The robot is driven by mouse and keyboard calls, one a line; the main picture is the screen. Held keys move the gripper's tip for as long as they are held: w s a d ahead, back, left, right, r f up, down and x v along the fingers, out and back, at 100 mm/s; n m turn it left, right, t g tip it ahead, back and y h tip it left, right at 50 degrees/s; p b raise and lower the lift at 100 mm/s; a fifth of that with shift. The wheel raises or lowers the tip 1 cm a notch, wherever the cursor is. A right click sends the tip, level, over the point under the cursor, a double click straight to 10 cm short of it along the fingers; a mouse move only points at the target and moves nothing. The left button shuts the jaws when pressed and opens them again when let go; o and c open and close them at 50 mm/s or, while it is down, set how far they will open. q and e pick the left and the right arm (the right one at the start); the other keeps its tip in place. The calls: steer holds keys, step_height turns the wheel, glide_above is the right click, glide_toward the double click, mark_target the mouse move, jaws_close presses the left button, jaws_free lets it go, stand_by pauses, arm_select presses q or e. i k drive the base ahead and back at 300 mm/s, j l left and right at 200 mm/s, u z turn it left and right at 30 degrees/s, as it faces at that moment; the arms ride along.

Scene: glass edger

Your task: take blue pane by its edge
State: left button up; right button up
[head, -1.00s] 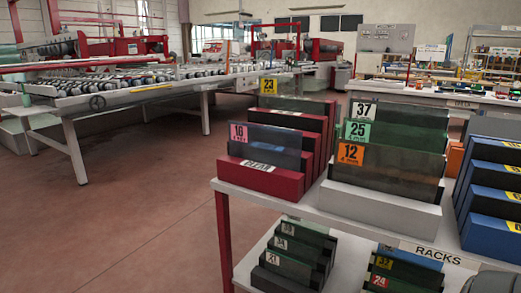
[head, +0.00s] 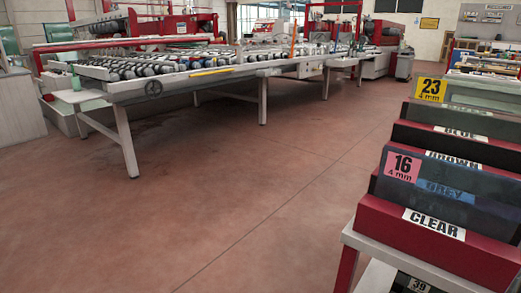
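A stepped red rack (head: 385,229) stands at the right, its steps labelled CLEAR, GREY, BROWN and BLUE. Behind the CLEAR step stands a dark, blue-grey see-through pane (head: 484,212) with a pink tag "16, 4 mm"; the GREY label shows through it. At the back, behind the BLUE label, stands a dark greenish-grey pane (head: 485,121) with a yellow tag "23, 4 mm". Both panes look upright, with their top edges free. From the tint alone I cannot tell surely which is the blue pane. Neither of my grippers is in view.
The rack stands on a white shelf unit (head: 400,256) with a red leg; a lower pane tagged 39 shows beneath. A long glass edging machine (head: 185,82) with rollers crosses the back. The reddish floor (head: 240,190) between is clear.

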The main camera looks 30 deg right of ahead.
mark_target(481, 202)
steer(key=i+z, duration=0.1)
steer(key=i, duration=0.45)
steer(key=i+j+z, duration=0.1)
steer(key=i, duration=0.4)
steer(key=i+j+z, duration=0.1)
steer(key=i, duration=0.4)
steer(key=i+z, duration=0.3)
steer(key=z, duration=0.2)
steer(key=i+j+z, duration=0.1)
steer(key=i+z, duration=0.2)
steer(key=z, duration=0.2)
steer(key=i+j+z, duration=0.2)
steer(key=z, duration=0.3)
steer(key=i+z, duration=0.1)
steer(key=z, duration=1.75)
